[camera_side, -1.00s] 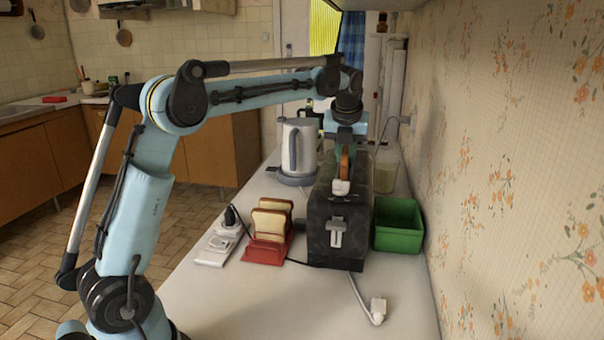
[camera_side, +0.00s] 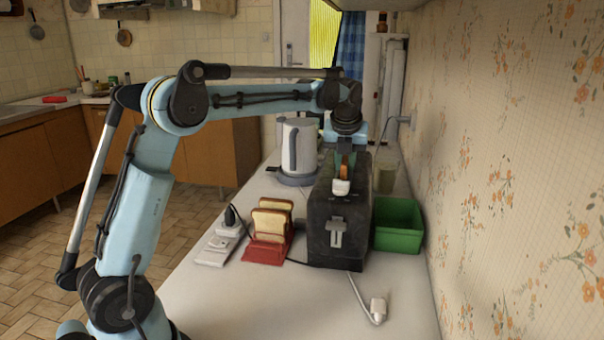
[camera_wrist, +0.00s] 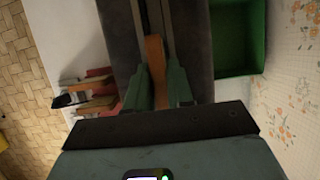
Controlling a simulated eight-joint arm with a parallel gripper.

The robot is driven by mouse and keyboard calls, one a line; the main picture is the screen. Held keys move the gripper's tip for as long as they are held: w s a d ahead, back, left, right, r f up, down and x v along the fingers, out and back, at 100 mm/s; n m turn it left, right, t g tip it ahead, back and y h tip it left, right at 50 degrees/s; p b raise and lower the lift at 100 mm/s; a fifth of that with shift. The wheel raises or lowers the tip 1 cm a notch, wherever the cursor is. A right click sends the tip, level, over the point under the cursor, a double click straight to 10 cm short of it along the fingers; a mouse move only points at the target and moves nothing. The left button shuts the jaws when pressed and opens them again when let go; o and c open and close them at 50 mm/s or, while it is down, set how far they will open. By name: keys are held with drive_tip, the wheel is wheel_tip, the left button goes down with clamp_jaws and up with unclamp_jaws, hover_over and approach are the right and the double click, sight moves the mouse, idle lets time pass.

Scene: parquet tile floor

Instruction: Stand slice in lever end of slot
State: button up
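My gripper (camera_side: 345,160) is over the toaster top, pointing down.
A red rack (camera_side: 266,250) with other bread slices stands left of the toaster. A green bin (camera_side: 398,226) is close on its right. A kettle (camera_side: 298,150) stands behind left, and a clear container (camera_side: 386,172) behind right. A white plug (camera_side: 378,309) lies in front.

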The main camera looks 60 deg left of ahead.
drive_tip(key=o, duration=0.5)
drive_tip(key=shift+c, duration=0.2)
drive_tip(key=shift+r, duration=0.15)
drive_tip(key=v, duration=1.2)
drive_tip(key=shift+s, duration=0.1)
drive_tip(key=s+d+f+n+t+h, duration=0.1)
drive_tip(key=s+d+f+n, duration=0.5)
drive_tip(key=n, duration=0.7)
drive_tip(key=s+d+f+n+t+h, duration=0.2)
drive_tip(key=s+d+f+n, duration=0.4)
drive_tip(key=s+f+n, duration=0.4)
drive_tip(key=s+n+t, duration=0.1)
drive_tip(key=s+n, duration=0.2)
drive_tip(key=n, duration=0.1)
drive_tip(key=shift+d+f, duration=0.35)
drive_tip(key=shift+d, duration=0.05)
